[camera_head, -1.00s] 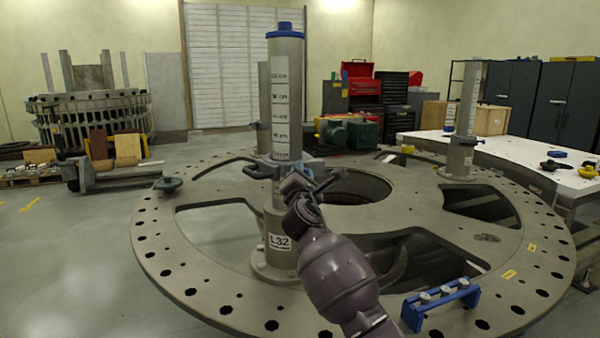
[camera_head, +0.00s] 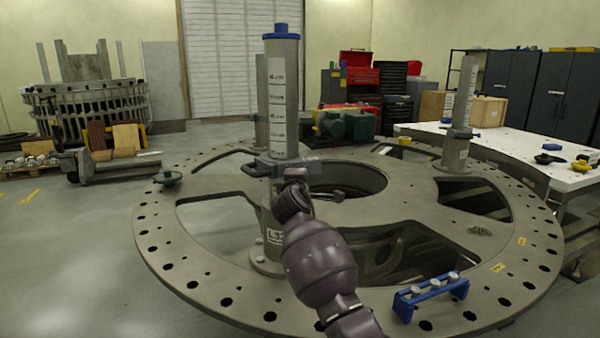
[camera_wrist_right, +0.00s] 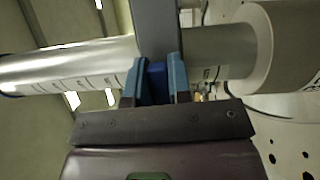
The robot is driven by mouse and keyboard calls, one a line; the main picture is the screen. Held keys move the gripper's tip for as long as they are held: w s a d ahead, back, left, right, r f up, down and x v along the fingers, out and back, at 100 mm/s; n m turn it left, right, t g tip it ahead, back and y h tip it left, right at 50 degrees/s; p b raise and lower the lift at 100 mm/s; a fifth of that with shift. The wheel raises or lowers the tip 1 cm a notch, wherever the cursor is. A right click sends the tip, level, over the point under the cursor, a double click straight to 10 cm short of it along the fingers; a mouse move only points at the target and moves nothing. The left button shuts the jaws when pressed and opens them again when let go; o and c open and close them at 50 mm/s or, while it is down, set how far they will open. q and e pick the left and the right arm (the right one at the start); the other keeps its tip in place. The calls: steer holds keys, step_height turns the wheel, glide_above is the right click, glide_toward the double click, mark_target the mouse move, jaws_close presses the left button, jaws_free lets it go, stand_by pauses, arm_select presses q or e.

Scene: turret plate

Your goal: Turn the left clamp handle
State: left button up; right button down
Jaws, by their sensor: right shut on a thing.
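A tall grey post (camera_head: 284,100) with a blue cap and a measuring strip stands on the turret plate (camera_head: 160,255). A grey clamp (camera_head: 262,167) sits around the post at mid-height. My right gripper (camera_head: 297,174) is at the near right side of the clamp, and my wrist hides much of it. In the right wrist view, the blue fingers of the right gripper (camera_wrist_right: 155,84) are shut on a dark blue piece, seemingly the clamp handle (camera_wrist_right: 157,80). The grey clamp body (camera_wrist_right: 156,25) lies just beyond it, across the post. My left gripper is not in view.
Another post with a clamp (camera_head: 460,125) stands at the right of the plate, and one more is partly hidden behind the near post. A blue rack (camera_head: 432,296) lies on the front right of the plate. The plate has large openings. A white table (camera_head: 520,150) stands at right.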

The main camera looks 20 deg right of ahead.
steer(key=shift+m, duration=0.3)
stand_by(0.4)
steer(key=c, duration=1)
jaws_free()
steer(key=shift+c, duration=0.2)
steer(key=v, duration=1.1)
steer(key=shift+p, duration=0.35)
steer(key=shift+r, duration=0.1)
